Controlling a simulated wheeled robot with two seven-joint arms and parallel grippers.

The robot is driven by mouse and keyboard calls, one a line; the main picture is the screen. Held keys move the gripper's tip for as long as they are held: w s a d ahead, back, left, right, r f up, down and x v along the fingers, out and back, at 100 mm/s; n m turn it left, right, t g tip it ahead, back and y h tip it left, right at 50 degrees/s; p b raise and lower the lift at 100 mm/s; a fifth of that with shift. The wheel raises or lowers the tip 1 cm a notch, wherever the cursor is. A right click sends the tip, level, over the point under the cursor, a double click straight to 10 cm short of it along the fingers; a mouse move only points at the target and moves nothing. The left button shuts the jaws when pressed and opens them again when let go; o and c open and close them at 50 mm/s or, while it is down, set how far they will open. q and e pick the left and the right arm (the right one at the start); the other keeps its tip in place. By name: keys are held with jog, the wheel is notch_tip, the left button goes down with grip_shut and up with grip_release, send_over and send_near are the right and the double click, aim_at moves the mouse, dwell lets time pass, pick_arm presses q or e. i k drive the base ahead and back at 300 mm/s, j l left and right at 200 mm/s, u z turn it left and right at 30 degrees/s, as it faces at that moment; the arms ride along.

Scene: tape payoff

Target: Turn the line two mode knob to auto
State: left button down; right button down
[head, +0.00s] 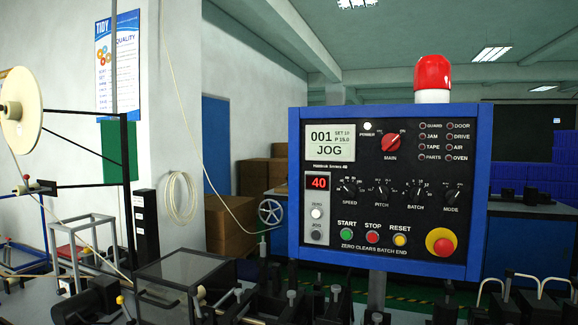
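A blue-framed control panel (300,140) with a black face stands at the right of the head view. Its small black mode knob (453,195) is at the lower right of the face, above the red emergency button. The knob's pointer and the markings around it are too small to read. The panel's screen (329,138) reads 001 and JOG. I see no label that names line two. Neither of my grippers is in view, and nothing touches the panel.
Speed, pitch and batch knobs sit left of the mode knob. A red main switch (391,142), green, red and yellow buttons and a red emergency button (442,242) share the face. A red beacon (432,73) tops the panel. Machine parts crowd the lower edge; a tape reel (21,112) is at left.

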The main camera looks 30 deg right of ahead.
aim_at(453, 196)
jog(key=z, duration=1.5)
